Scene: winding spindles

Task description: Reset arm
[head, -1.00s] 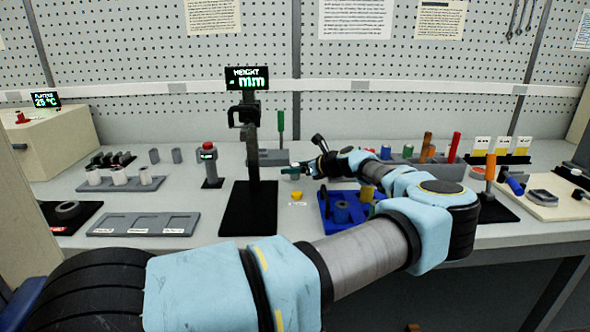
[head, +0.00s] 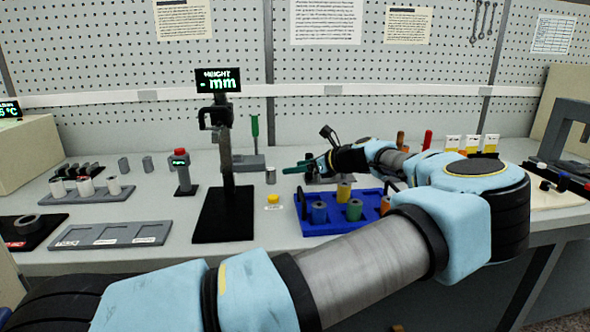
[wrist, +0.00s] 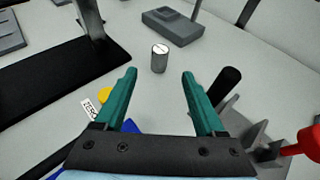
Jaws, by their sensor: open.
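My gripper (head: 292,169) is open and empty above the bench, reaching in from the right. Its two teal fingers (wrist: 160,74) are spread wide in the wrist view. A small grey metal cylinder (head: 271,174) stands upright on the bench just left of the fingertips. In the wrist view the cylinder (wrist: 159,58) shows beyond the fingertips, in line with the gap and apart from both fingers. My arm crosses the front of the head view and bends back toward the bench.
A height gauge (head: 225,160) on a black base stands left of my gripper, its display showing "- mm". A blue tray (head: 318,228) with coloured spindles lies below my forearm. A yellow button (head: 273,198) sits between them.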

